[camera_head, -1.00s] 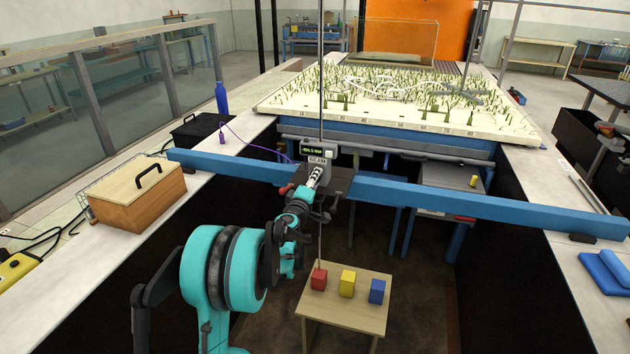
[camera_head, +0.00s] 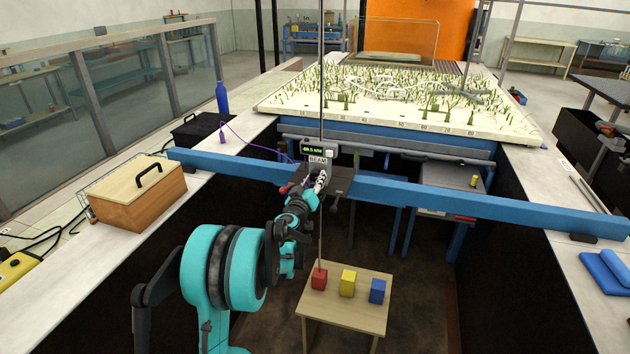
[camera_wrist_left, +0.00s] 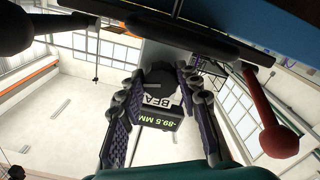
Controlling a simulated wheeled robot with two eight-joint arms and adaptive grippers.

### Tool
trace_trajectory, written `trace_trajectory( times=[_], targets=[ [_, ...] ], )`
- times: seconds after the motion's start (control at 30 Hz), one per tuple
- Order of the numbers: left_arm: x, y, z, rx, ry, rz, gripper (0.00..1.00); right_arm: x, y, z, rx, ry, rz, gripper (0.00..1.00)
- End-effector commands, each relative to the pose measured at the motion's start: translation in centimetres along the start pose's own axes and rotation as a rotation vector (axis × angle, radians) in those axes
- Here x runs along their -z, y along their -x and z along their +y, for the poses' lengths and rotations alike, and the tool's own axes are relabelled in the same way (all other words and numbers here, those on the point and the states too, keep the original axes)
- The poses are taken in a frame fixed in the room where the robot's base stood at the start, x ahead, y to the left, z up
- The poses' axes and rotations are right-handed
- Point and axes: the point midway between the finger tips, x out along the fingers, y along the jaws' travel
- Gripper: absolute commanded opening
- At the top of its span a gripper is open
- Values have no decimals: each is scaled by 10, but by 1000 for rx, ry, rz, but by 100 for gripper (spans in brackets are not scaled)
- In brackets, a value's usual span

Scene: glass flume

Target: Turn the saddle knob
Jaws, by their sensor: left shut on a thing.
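The grey saddle (camera_head: 340,181) sits on the blue beam (camera_head: 440,197). It carries a small display (camera_head: 314,150) reading about -89.5 MM and a BEAM label (camera_head: 318,160), both also visible upside down in the left wrist view. My left gripper (camera_head: 319,181) is at the front of the saddle. In the left wrist view its two fingers (camera_wrist_left: 163,82) are closed around a dark part, apparently the saddle knob (camera_wrist_left: 160,76), mostly hidden by the fingers. A red-ended lever (camera_wrist_left: 279,141) is beside the fingers, apart from them. My right gripper is not in view.
A thin vertical rod (camera_head: 321,80) rises by the saddle. Below the beam, a small wooden table (camera_head: 345,315) holds a red block (camera_head: 319,279), yellow block (camera_head: 347,283) and blue block (camera_head: 377,291). A wooden box (camera_head: 135,195) stands on the left ledge. A purple cable (camera_head: 255,146) runs to the saddle.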

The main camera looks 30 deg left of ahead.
Motion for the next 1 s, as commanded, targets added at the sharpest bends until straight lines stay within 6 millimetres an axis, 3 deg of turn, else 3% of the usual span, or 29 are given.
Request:
trace_trajectory(
  times=[0.77,0.8,0.83,0.87,1.0],
  targets=[
    [-1,0,0,-2,-102,-1,4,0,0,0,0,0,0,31],
    [-1,0,0,-2,-102,-1,41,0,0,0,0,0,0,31],
    [-1,0,0,-2,-102,-1,49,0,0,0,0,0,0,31],
    [-1,0,0,-2,-102,-1,54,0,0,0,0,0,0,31],
    [-1,0,0,-1,-101,-1,54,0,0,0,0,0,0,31]
  ],
)
